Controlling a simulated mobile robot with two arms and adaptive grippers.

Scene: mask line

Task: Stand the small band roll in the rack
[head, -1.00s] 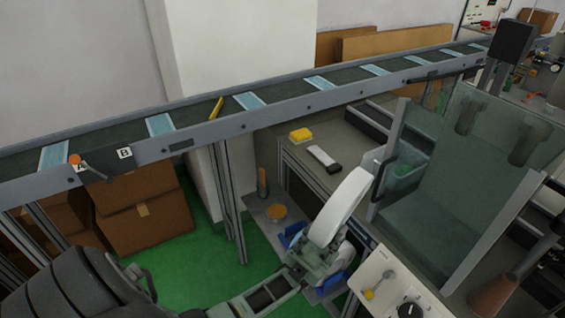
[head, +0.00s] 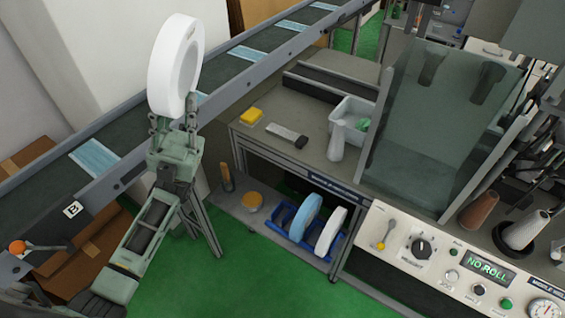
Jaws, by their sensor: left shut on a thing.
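My left gripper (head: 174,125) is shut on a white band roll (head: 163,68) at its lower edge. It holds the roll upright, high in front of the conveyor. The blue rack (head: 283,216) sits on the low shelf under the workbench, right of and below the gripper, well apart from it. In the rack stand a light blue roll (head: 305,217) and a narrower white roll (head: 331,230), side by side. The bench partly overhangs the rack. My right gripper is out of view.
The conveyor (head: 125,140) with blue masks runs behind the gripper. The workbench (head: 300,160) holds a yellow block, a grey-black tool and a white bin (head: 353,112). A panel (head: 488,268) reads "NO ROLL".

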